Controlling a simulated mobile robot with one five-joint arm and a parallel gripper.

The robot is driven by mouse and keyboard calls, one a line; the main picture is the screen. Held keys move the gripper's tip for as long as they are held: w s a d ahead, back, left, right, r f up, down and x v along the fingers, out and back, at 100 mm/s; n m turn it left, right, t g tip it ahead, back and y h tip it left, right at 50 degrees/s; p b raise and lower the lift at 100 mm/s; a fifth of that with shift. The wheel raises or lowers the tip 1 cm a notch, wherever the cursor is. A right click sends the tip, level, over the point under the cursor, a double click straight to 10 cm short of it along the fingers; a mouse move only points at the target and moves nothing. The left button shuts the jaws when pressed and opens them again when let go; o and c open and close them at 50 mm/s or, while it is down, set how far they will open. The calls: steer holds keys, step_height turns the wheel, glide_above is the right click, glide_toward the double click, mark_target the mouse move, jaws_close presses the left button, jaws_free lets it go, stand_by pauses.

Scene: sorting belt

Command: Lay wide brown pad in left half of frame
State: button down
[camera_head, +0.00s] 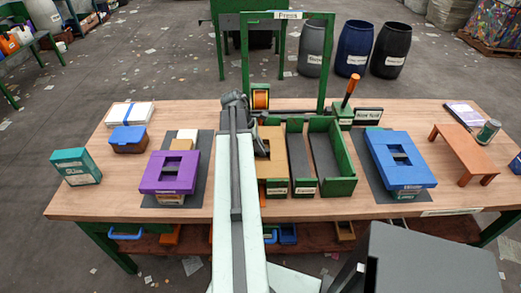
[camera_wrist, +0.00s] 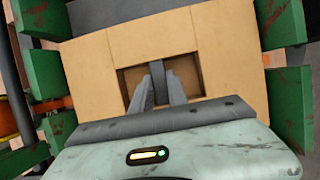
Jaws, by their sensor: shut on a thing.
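The wide brown pad (camera_wrist: 100,75) fills the middle of the wrist view. It is a flat tan board with a rectangular opening and a dark upright grip (camera_wrist: 181,75) in it. My gripper (camera_wrist: 160,85) is shut on this grip. In the head view the pad (camera_head: 274,153) shows at the left bay of the green frame (camera_head: 341,154), partly hidden by my arm. Green walls (camera_wrist: 288,95) stand on both sides of it in the wrist view. I cannot tell whether the pad rests on the bottom or hangs just above it.
The frame's other bays (camera_head: 325,155) look empty. A purple block (camera_head: 170,172) stands left on a dark mat, a blue block (camera_head: 400,160) right. A green press arch (camera_head: 330,60) and a lever (camera_head: 351,88) with an orange handle stand behind. An orange bench (camera_head: 465,150) is far right.

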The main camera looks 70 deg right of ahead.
steer(key=shift+f, duration=0.15)
steer(key=shift+f+b, duration=0.55)
steer(key=shift+b, duration=0.15)
steer(key=c, duration=1.2)
jaws_free()
steer(key=shift+r, duration=0.1)
steer(key=p+v, duration=0.7)
steer(key=v, duration=0.1)
steer(key=shift+s+p, duration=0.1)
steer(key=shift+p, duration=0.2)
